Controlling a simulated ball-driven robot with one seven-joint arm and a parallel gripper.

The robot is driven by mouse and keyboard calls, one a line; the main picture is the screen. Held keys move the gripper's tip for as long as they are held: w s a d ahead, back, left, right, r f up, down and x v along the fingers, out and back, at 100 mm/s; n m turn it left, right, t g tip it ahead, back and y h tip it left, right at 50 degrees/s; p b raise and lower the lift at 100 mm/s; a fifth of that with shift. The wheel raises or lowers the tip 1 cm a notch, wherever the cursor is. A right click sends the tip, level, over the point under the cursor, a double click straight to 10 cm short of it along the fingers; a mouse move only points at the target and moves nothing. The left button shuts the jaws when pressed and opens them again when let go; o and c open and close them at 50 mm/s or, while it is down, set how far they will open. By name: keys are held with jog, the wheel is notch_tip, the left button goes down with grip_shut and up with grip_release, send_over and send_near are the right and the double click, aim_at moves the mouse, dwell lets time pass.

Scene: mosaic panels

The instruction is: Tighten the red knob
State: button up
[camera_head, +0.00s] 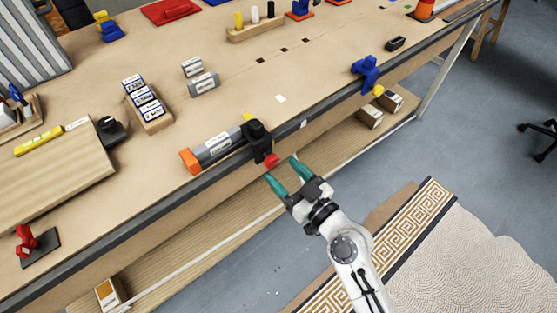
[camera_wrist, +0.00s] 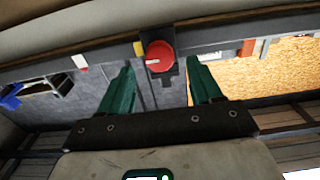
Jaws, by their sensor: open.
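The red knob (camera_head: 271,160) sits on the front of a black clamp-like fixture (camera_head: 257,137) at the workbench's front edge. In the wrist view the red knob (camera_wrist: 159,57) is round with a pale mark on its face, and lies ahead of and between the fingers. My gripper (camera_head: 284,173) has teal fingers, is open and empty, and is just in front of the knob. In the wrist view my gripper (camera_wrist: 162,80) shows one finger on each side of the knob, with no contact visible.
A grey cylinder with an orange end (camera_head: 190,160) lies left of the fixture. A blue clamp (camera_head: 366,72) is on the bench edge to the right. A lower shelf (camera_head: 200,235) runs under the bench. Open floor (camera_head: 440,150) lies to the right.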

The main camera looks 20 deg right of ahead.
aim_at(271, 161)
jog(key=shift+p+x, duration=0.35)
jog(key=shift+x, duration=1.05)
jog(key=c, duration=1)
jog(key=shift+c, duration=0.2)
